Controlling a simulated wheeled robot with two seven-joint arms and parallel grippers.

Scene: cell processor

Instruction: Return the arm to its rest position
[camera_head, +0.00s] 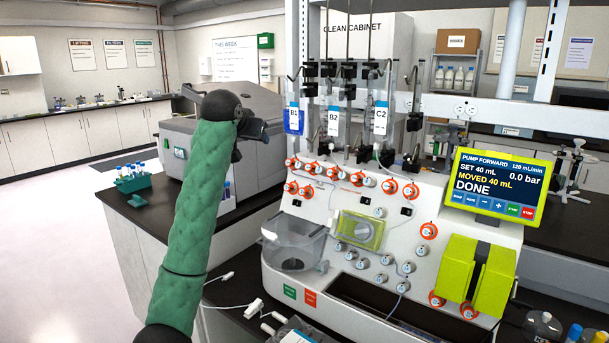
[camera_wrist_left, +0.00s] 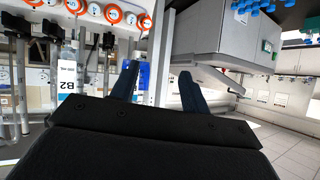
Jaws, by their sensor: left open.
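My left arm, in a green sleeve (camera_head: 200,190), rises from the lower left in the head view, its dark wrist end raised in front of the grey bench machine. The picture there is turned over. My right gripper is not in view.
The cell processor (camera_head: 345,225) stands right of the arm, with hanging bags B1 (camera_head: 294,118), B2 (camera_head: 333,124) and C2 (camera_head: 377,118). Its screen (camera_head: 492,185) reads DONE, moved 40 mL. A grey machine (camera_head: 185,130) and a teal tube rack (camera_head: 132,183) stand left on the bench.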

